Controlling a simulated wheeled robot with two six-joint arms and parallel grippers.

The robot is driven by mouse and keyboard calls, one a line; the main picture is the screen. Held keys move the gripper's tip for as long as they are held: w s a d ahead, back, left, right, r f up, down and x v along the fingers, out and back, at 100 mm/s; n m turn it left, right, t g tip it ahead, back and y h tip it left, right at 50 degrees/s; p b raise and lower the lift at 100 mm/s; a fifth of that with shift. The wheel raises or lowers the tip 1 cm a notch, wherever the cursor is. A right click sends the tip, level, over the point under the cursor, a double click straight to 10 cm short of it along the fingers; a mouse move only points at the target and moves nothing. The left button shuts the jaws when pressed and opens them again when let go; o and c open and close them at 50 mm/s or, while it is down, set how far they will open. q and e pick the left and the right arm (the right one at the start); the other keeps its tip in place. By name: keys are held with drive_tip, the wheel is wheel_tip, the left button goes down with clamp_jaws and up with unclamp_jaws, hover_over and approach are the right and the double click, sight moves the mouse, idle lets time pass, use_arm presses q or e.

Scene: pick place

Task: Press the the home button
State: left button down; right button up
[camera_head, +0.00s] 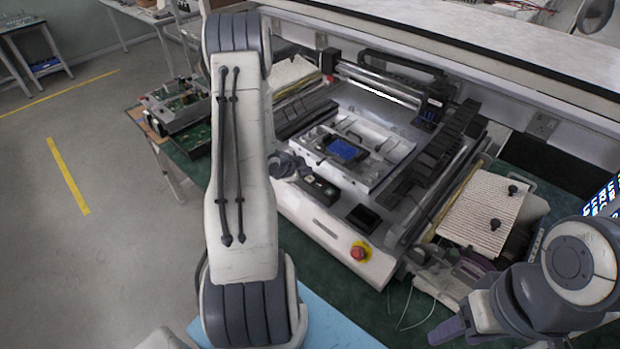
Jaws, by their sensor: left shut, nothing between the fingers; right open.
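A machine (315,226) with a white front panel stands on the green bench. A small black control box (320,190) sits on its front top edge. A separate dark square panel (363,218) is to its right. I cannot tell which button is the home button; labels are too small to read. My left arm fills the middle left. My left gripper (298,171), dark grey, shows beside the control box, close to its left end; it is shut and empty, partly hidden by the arm. I cannot tell whether it touches. My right gripper (452,328) is open at the lower right, away from the machine.
A red emergency stop knob (359,252) on a yellow base is on the machine's front right. A blue part (343,150) lies in the metal fixture. A ribbed white board (484,213) with black knobs is at right. Circuit boards (178,103) lie at left.

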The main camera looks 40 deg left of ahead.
sight(307, 181)
use_arm(q)
drive_tip(key=shift+f, duration=0.1)
idle(0.7)
drive_tip(key=shift+f+b, duration=0.3)
drive_tip(key=shift+b, duration=0.15)
drive_tip(key=shift+f+b, duration=0.4)
idle(0.5)
drive_tip(key=shift+r, duration=0.15)
drive_tip(key=shift+r+p, duration=0.65)
drive_tip(key=shift+r, duration=0.1)
wheel_tip(307, 181, up, 5)
drive_tip(key=p, duration=0.4)
idle(0.8)
